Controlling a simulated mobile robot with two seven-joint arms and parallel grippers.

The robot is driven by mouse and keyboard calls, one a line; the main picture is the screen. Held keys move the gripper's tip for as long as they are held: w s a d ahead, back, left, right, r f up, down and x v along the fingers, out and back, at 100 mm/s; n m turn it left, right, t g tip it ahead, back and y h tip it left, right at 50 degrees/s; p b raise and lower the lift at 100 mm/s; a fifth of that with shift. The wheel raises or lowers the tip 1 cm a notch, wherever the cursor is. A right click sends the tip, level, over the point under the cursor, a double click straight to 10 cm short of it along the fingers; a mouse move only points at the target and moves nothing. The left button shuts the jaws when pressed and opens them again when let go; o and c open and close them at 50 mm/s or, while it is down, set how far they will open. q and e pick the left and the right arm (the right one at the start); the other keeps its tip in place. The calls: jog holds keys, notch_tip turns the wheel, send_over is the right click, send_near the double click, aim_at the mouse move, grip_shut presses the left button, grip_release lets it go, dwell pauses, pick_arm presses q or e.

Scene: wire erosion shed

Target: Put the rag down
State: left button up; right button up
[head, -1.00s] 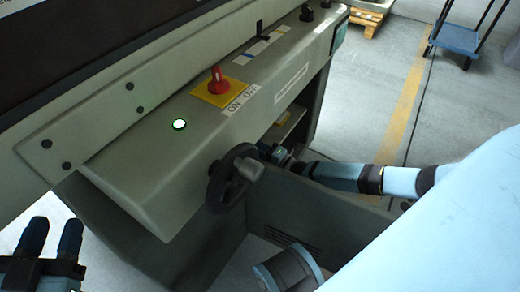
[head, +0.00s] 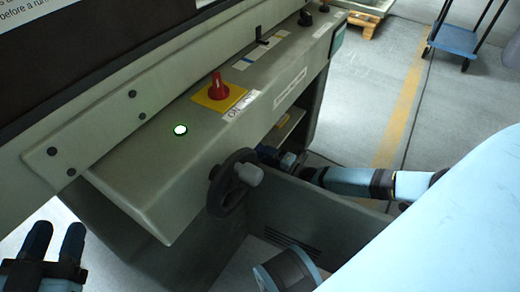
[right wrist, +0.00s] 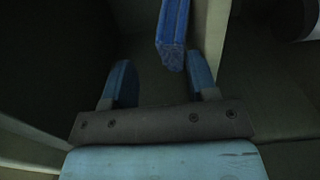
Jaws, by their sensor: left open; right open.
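A blue strip with a rough end, which looks like the rag (right wrist: 172,40), is ahead of my right gripper in the right wrist view. My right gripper (right wrist: 161,83) is open, with its fingers apart. The strip's lower end is just beyond the fingertips, nearer the right finger, and not clamped. In the head view my right arm reaches into the low opening under the machine's panel, and the rag cannot be made out there. My left gripper (head: 55,242) is open and empty at the lower left of the head view, away from the rag.
The machine's sloping panel (head: 150,165) has a red knob (head: 217,85), a lit button (head: 180,130) and a handwheel (head: 230,185) close to my right arm. A shelf (head: 285,130) shows in the opening. A blue trolley (head: 457,40) stands on clear floor behind.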

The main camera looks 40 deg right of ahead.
pick_arm(q)
jog(key=s+n+p, duration=0.1)
jog(key=s+d+f+n+g+p, duration=0.1)
jog(key=n, duration=0.1)
jog(key=shift+d+f+y, duration=0.15)
jog(key=shift+f+y, duration=0.05)
jog(key=shift+y, duration=0.1)
pick_arm(e)
jog(key=v, duration=0.8)
jog(key=shift+s, duration=0.15)
jog(key=shift+d+r, duration=0.15)
pick_arm(q)
jog(key=shift+r, duration=0.25)
